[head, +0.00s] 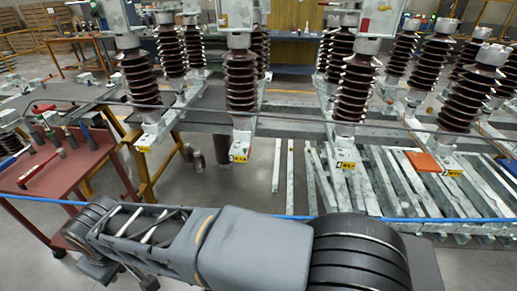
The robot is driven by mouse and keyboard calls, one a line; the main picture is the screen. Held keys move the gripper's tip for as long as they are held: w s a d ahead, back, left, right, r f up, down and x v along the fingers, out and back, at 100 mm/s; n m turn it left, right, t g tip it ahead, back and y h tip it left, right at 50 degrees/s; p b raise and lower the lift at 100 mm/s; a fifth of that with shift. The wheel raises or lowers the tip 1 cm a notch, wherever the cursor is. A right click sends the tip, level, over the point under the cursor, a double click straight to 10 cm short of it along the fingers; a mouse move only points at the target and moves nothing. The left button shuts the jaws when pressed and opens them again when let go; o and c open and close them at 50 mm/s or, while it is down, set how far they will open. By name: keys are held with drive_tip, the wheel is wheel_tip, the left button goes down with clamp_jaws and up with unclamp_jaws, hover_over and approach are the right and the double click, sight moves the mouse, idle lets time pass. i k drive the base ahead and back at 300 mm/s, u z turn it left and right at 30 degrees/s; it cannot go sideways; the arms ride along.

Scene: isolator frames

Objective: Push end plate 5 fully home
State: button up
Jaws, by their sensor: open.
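Several grey metal end pieces with small yellow tags sit at the near ends of the beams under the brown ribbed insulators. They show at the left (148,137), left of centre (240,148), right of centre (345,157) and at the right (450,164). The tag writing is too small to read, so I cannot tell which is end plate 5, or whether any stands proud. My arm lies across the bottom of the picture, in front of and below the row. I cannot make out my gripper or its fingers.
A red table (62,180) with hand tools stands at the left, beside a yellow stand (150,165). A blue line (290,217) runs across in front of the rack. Pale slats (400,190) lie low at the right. Bare floor shows below the centre left.

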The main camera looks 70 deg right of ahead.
sight(240, 154)
drive_tip(key=z, duration=1.4)
drive_tip(key=k, duration=0.2)
drive_tip(key=z, duration=0.65)
drive_tip(key=i, duration=0.3)
drive_tip(key=z, duration=0.1)
drive_tip(key=k, duration=0.55)
drive_tip(key=u, duration=0.8)
drive_tip(key=i, duration=1.1)
drive_tip(key=z, duration=0.4)
